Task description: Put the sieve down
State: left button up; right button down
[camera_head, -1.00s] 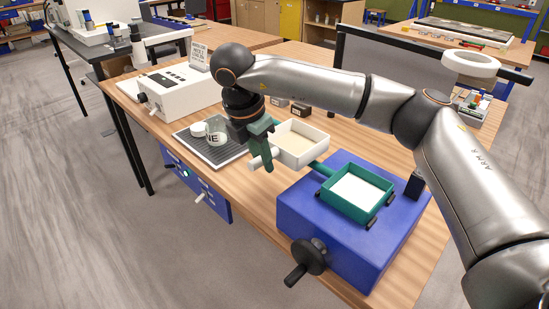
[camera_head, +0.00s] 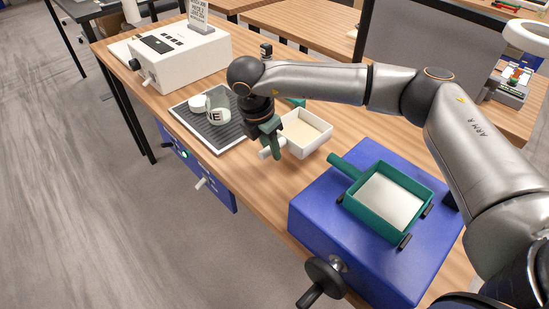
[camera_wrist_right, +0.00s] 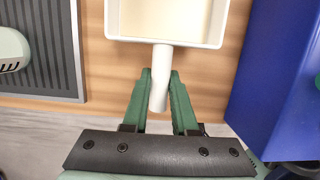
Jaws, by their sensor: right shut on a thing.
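The white sieve (camera_head: 309,149), a square pan with a pale bottom and a round white handle, is at the table's front edge, between the ribbed mat and the blue box. My right gripper (camera_head: 271,145) is shut on its handle. In the right wrist view, the green fingers (camera_wrist_right: 160,76) clasp the white handle (camera_wrist_right: 160,92) from both sides, and the pan (camera_wrist_right: 168,40) extends beyond them over the wood. The pan looks level. I cannot tell whether its underside touches the table. My left gripper is not in view.
A green-framed sieve (camera_head: 422,205) sits on the blue box (camera_head: 320,228), which has a black crank (camera_head: 325,280). The dark ribbed mat (camera_head: 238,132) holds a glass jar (camera_head: 217,117) and a white lid. A white machine (camera_head: 185,60) stands behind. Bare wood (camera_head: 300,185) lies between sieve and box.

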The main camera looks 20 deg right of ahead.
aim_at(273, 170)
jog(key=x, duration=0.2)
jog(key=a+x, duration=0.1)
jog(key=x, duration=0.2)
jog(key=shift+s+f, duration=0.15)
jog(key=c, duration=0.7)
grip_release()
jog(key=v, duration=1.2)
jog(key=shift+a+b, duration=0.1)
jog(key=shift+b, duration=0.2)
